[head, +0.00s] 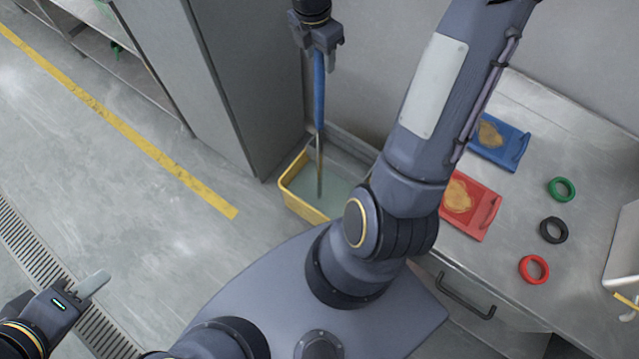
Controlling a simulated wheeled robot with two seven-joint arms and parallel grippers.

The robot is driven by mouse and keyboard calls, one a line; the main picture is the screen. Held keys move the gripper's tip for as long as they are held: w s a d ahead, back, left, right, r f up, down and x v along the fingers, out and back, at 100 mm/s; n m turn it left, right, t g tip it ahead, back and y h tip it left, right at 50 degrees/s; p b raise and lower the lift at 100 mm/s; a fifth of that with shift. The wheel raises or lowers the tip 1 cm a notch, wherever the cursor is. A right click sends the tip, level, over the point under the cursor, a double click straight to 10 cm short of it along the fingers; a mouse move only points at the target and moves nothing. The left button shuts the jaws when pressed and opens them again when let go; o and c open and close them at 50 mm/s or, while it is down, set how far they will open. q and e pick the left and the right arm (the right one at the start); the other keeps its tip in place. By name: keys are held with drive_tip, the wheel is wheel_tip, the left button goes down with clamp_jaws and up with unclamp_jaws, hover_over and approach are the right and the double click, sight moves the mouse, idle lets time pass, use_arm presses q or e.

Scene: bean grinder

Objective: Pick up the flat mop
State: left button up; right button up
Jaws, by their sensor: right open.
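The flat mop's blue handle (319,90) and thin metal pole run down into a yellow bucket (297,204) on the floor. The mop stands nearly upright. Its lower end is in the greyish-green contents of the bucket, and I cannot make out its head. My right gripper (319,48) is at the top of the blue handle, pointing down, with its fingers open about the handle. Whether they touch it cannot be told. My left gripper (92,285) is at the lower left over the floor, far from the mop, seen from the side; its opening is not clear.
A grey cabinet (195,80) stands left of the bucket, and a wall is behind. At right, a metal counter (520,210) holds a blue tray (513,150), a red tray (474,222) and green, black and red rings. The floor at left is free.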

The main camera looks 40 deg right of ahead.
drive_tip(key=shift+d+f, duration=0.1)
drive_tip(key=shift+f, duration=0.8)
drive_tip(key=shift+c, duration=0.5)
clamp_jaws()
drive_tip(key=shift+r, duration=0.1)
